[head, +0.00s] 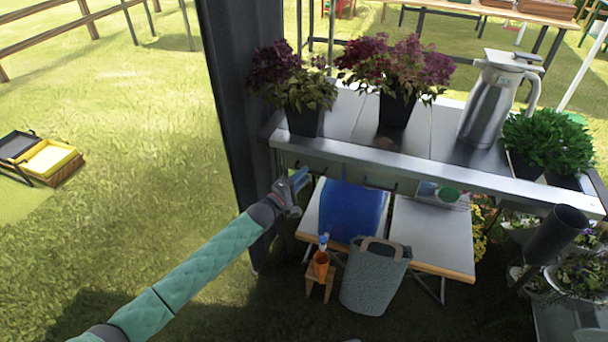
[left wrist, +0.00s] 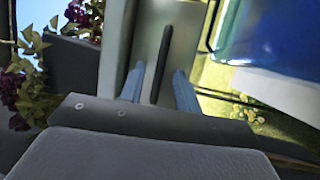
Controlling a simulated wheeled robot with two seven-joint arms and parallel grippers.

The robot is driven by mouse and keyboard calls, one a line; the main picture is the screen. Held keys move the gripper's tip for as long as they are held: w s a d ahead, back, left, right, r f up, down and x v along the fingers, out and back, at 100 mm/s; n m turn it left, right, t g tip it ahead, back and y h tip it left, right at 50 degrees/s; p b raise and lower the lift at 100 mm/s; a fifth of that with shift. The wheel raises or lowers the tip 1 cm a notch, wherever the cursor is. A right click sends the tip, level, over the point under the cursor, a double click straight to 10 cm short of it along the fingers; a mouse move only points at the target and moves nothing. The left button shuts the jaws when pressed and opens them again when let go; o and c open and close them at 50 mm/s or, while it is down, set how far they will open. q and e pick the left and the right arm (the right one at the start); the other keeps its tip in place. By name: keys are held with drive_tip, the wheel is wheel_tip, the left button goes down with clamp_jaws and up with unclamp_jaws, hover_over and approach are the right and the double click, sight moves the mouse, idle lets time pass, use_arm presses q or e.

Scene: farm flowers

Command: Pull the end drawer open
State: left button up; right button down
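The end drawer is at the left end of the row of fronts under the metal-edged counter. Its pale grey front (left wrist: 187,38) fills the upper middle of the left wrist view, and it looks closed. A dark bar handle (left wrist: 160,62) stands out from it. My left gripper (head: 299,180) is at the counter's left end, just below the edge in the head view. In the left wrist view its two blue fingers (left wrist: 158,88) are apart, one on each side of the handle, with gaps visible. My right gripper is not in view.
The counter (head: 440,170) carries potted purple plants (head: 393,65), a steel jug (head: 490,100) and a green plant (head: 548,142). Below are a blue container (head: 350,212), a woven basket (head: 374,280) and a small wooden stool (head: 320,281). A dark post (head: 238,90) rises by the left end. Grass is open at left.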

use_arm(q)
drive_tip(key=shift+w+d+r, duration=0.1)
drive_tip(key=shift+w+d, duration=0.25)
clamp_jaws()
drive_tip(key=shift+s, duration=0.15)
